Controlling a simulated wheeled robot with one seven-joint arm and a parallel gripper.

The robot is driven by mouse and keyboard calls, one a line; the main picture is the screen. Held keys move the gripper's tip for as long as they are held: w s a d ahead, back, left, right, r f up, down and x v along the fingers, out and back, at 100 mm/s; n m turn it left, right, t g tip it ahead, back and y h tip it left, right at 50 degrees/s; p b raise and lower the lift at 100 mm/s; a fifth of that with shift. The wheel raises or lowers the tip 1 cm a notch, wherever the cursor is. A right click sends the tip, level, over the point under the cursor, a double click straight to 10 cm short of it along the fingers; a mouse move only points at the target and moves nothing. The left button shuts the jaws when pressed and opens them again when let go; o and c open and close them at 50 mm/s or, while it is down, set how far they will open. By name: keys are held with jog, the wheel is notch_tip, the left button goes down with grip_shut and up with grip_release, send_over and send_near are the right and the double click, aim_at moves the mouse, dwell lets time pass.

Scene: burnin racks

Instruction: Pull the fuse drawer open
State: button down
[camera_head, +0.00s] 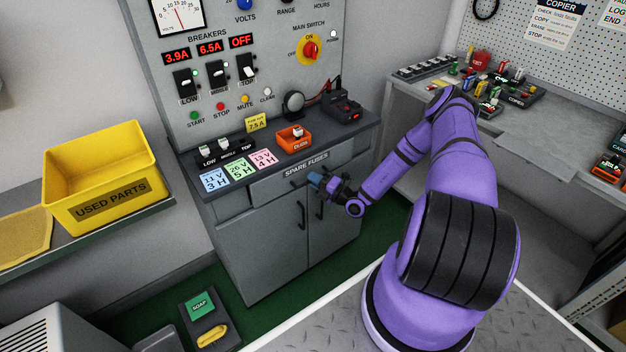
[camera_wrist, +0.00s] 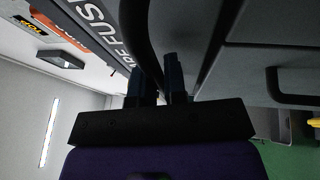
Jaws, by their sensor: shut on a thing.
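The grey fuse drawer (camera_head: 270,187) is in the cabinet front, just below the counter edge labelled SPARE FUSES. Its front looks flush with the cabinet. My gripper (camera_head: 314,179) is at the right part of the drawer front, reaching in from the right. In the wrist view, the two dark blue fingers of my gripper (camera_wrist: 157,82) are close together around the dark, curved drawer handle (camera_wrist: 138,40). My gripper is shut on this handle. In the head view my gripper hides most of the handle.
Two cabinet doors (camera_head: 265,238) with dark handles are below the drawer. The counter (camera_head: 337,138) above holds coloured cards and an orange fuse tray (camera_head: 294,146). A yellow used-parts bin (camera_head: 100,165) stands left.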

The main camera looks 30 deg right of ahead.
jog(key=s, duration=2.1)
jog(key=shift+d, duration=0.35)
jog(key=c, duration=1.2)
grip_release()
jog(key=v, duration=1)
jog(key=shift+s+d, duration=0.2)
jog(key=shift+s, duration=0.15)
